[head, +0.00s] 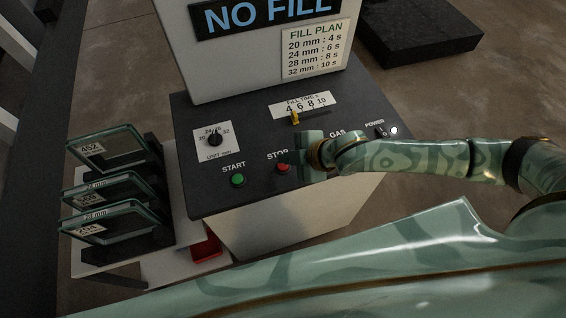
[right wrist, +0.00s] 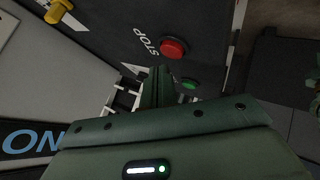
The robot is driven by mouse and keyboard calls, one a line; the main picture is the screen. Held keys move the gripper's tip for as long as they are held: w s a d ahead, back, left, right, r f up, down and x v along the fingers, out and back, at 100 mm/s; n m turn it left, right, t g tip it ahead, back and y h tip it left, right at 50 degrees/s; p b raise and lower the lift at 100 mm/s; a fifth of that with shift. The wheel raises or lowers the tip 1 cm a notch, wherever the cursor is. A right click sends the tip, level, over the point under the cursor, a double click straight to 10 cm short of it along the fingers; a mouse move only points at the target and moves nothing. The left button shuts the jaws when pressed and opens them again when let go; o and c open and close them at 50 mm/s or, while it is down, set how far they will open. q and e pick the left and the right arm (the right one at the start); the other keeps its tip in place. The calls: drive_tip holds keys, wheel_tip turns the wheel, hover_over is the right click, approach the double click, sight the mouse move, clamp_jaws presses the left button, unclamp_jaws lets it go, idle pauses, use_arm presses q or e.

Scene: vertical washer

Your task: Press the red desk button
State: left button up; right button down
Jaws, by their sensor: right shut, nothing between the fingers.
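The red button (head: 283,168), labelled STOP, sits on the dark sloped desk panel (head: 215,178). It also shows in the right wrist view (right wrist: 173,47), standing clear just past the fingertips. My right gripper (head: 300,162) is shut and empty, just to the right of the red button in the head view. Its closed fingers (right wrist: 158,78) show in the right wrist view beside the button, and I cannot tell whether they touch the panel. A green START button (head: 238,180) lies to the left of the red one. My left gripper is not in view.
A yellow fill-time lever (head: 295,118), a unit dial (head: 214,139) and a power switch (head: 381,132) are on the panel. A sign (head: 262,18) reads NO FILL above a fill plan. A rack with glass units (head: 105,150) stands at left, near a red tray (head: 207,248).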

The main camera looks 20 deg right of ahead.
sight(287, 167)
drive_tip(key=shift+f, duration=0.15)
idle(0.4)
drive_tip(key=shift+f, duration=0.25)
drive_tip(key=shift+f, duration=0.6)
idle(0.6)
idle(0.3)
drive_tip(key=shift+r+p, duration=1)
drive_tip(key=shift+p, duration=0.2)
wheel_tip(287, 167, up, 5)
drive_tip(key=p, duration=0.6)
